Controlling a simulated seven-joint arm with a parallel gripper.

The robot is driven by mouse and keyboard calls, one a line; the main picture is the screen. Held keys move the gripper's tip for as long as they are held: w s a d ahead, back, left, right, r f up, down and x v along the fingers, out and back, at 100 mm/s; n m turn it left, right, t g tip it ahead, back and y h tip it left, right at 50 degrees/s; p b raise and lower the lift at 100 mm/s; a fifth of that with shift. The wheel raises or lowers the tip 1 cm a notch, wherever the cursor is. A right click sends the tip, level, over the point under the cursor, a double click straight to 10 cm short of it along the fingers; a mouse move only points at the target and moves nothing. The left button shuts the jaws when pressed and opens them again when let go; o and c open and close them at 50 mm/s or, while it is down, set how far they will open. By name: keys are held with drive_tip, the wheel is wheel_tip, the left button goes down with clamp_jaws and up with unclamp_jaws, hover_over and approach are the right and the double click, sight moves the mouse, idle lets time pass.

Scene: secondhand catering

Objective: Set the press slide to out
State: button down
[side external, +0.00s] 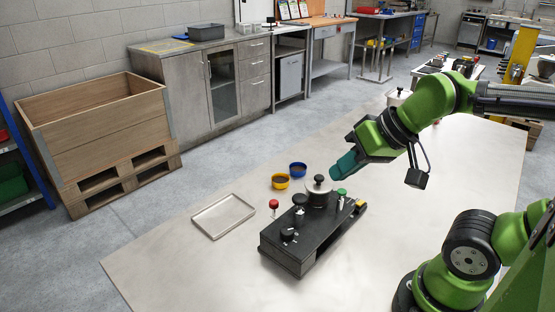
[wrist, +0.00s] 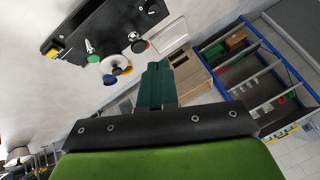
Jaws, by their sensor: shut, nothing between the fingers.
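The press is a black unit (side external: 285,250) on the table, with several knobs on top. I cannot tell for sure which part is its slide or how it is set. A red knob (side external: 273,203) stands at its left and a green knob (side external: 342,191) at its right, near a yellow end piece (side external: 360,204). A pale round pot-like part with a black knob (side external: 319,180) is by its far edge. In the wrist view the unit (wrist: 75,27) is at the upper left. My gripper (side external: 338,173) is shut and empty, above and apart from the unit; its teal fingers show in the wrist view (wrist: 157,72).
A yellow bowl (side external: 280,182) and a blue bowl (side external: 298,169) stand behind the unit. A shallow metal tray (side external: 223,231) lies to its left. Another pale lidded pot (side external: 397,97) stands at the table's far edge. The table (side external: 440,180) is bare to the right of the unit.

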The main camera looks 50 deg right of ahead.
drive_tip(key=c, duration=1.8)
unclamp_jaws()
drive_tip(key=shift+o, duration=1.2)
drive_tip(key=shift+f, duration=0.2)
drive_tip(key=o, duration=0.7)
drive_tip(key=w+g, duration=0.1)
drive_tip(key=w, duration=0.1)
drive_tip(key=w+f+g, duration=0.1)
drive_tip(key=w, duration=0.1)
drive_tip(key=shift+w+d, duration=0.1)
drive_tip(key=shift+c, duration=0.2)
drive_tip(key=g+h, duration=0.2)
drive_tip(key=g, duration=0.3)
hover_over(274, 202)
drive_tip(key=shift+f, duration=1.05)
drive_tip(key=shift+m, duration=0.3)
wheel_tip(274, 202, down, 16)
drive_tip(key=shift+r, duration=0.1)
clamp_jaws()
